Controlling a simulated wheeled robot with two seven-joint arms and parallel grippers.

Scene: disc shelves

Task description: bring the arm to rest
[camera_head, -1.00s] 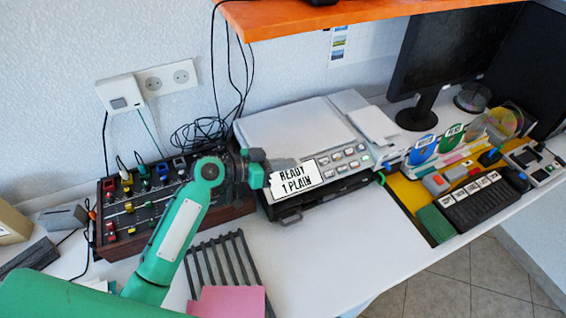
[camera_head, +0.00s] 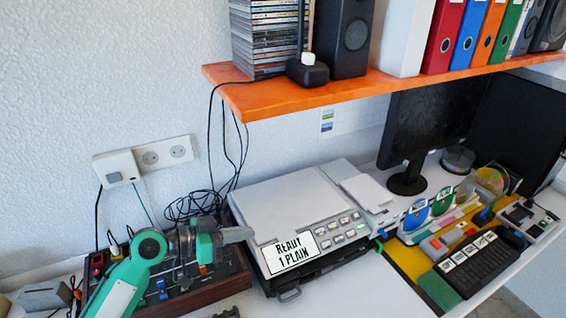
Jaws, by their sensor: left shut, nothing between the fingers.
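My left arm comes in from the lower left, green with grey joints. My left gripper (camera_head: 236,235) is shut and empty. In the picture it shows over the mixer panel's right part and against the left edge of the printer. The printer (camera_head: 285,205) is white and grey, with a sign reading "READY 1 PLAIN" (camera_head: 289,253) on its front. The mixer panel (camera_head: 215,290) has coloured knobs and a brown wooden edge; my arm hides part of it. My right gripper is not in view.
An orange shelf (camera_head: 270,99) above holds a CD stack (camera_head: 268,40), speaker (camera_head: 342,40) and binders (camera_head: 443,38). A monitor (camera_head: 435,115) stands at the back. A yellow mat (camera_head: 402,262) with a black keypad (camera_head: 478,264) lies right.

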